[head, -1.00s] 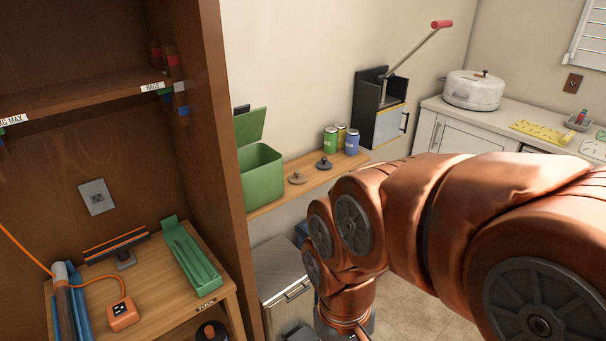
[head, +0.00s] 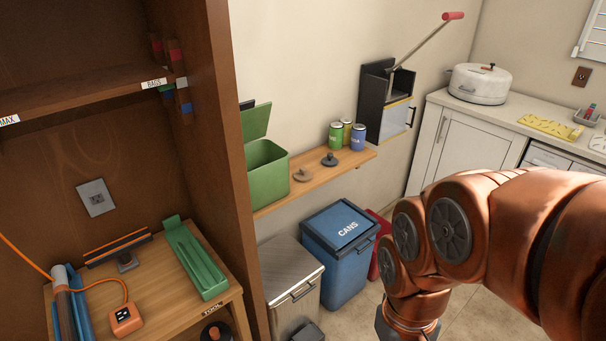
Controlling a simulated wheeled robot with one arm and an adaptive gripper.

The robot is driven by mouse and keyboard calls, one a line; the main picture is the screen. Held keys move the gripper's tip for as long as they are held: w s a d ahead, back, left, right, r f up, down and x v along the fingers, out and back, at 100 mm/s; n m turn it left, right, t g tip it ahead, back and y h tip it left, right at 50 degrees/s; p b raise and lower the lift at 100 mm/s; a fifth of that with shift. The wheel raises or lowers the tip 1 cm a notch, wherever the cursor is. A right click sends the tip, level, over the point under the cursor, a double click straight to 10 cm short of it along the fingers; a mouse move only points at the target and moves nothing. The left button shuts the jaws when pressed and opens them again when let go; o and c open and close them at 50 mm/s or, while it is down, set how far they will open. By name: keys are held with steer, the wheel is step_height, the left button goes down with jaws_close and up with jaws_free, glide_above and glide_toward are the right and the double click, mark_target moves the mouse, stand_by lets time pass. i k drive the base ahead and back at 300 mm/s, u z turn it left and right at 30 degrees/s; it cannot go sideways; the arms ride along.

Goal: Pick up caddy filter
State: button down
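A green box with a raised lid (head: 266,172), which may be the caddy, stands on the wooden wall shelf just right of the brown cabinet. Its lid is open and tilted up at the back, and a small dark piece (head: 246,105) shows at the lid's top left edge. I cannot tell whether this piece is the filter, and the inside of the box is mostly hidden. My copper arm reaches in from the right and bends down at the lower right. Its end runs out of the picture, so my gripper is not in view.
Below stand a metal bin (head: 290,285) and a blue CANS bin (head: 338,262). The brown cabinet's side panel (head: 232,150) borders the shelf.

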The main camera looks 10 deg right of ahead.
mark_target(302, 175)
steer(key=u, duration=0.25)
steer(key=i, duration=1.1)
steer(key=u, duration=0.5)
